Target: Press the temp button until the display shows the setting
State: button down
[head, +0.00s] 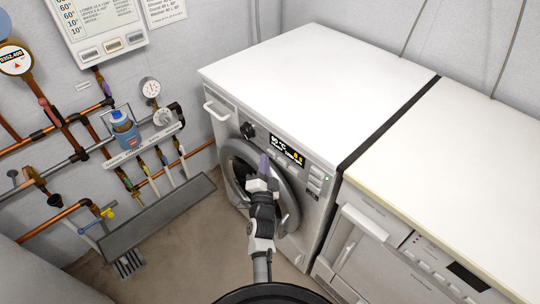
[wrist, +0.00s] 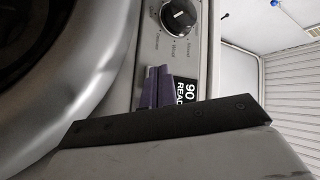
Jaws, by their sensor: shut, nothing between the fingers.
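The washing machine (head: 265,70) has a dark display (head: 287,150) on its front panel. In the wrist view, the display (wrist: 185,91) is partly covered by my gripper, and "90" and "READ" show on it. A black knob (head: 248,131) sits left of the display and also shows in the wrist view (wrist: 179,16). Several light buttons (head: 316,180) sit right of the display; their labels are too small to read, so I cannot tell which is temp. My gripper (head: 264,164) is shut and empty, its purple fingertips (wrist: 155,86) close to the panel by the display. Contact cannot be told.
The round door (head: 233,166) lies below the panel, behind my gripper. A second white appliance (head: 405,235) stands to the right. Pipes and gauges (head: 120,125) line the left wall, with a grey trough (head: 160,215) below.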

jog(key=shift+w+d+b, duration=0.35)
dwell(1.0)
jog(key=shift+a, duration=0.1)
jog(key=shift+s+a+p, duration=0.5)
jog(key=shift+s+p, duration=0.1)
jog(key=shift+p, duration=0.1)
jog(key=shift+s+a+p, duration=1.65)
jog(key=shift+s+a, duration=0.1)
dwell(0.4)
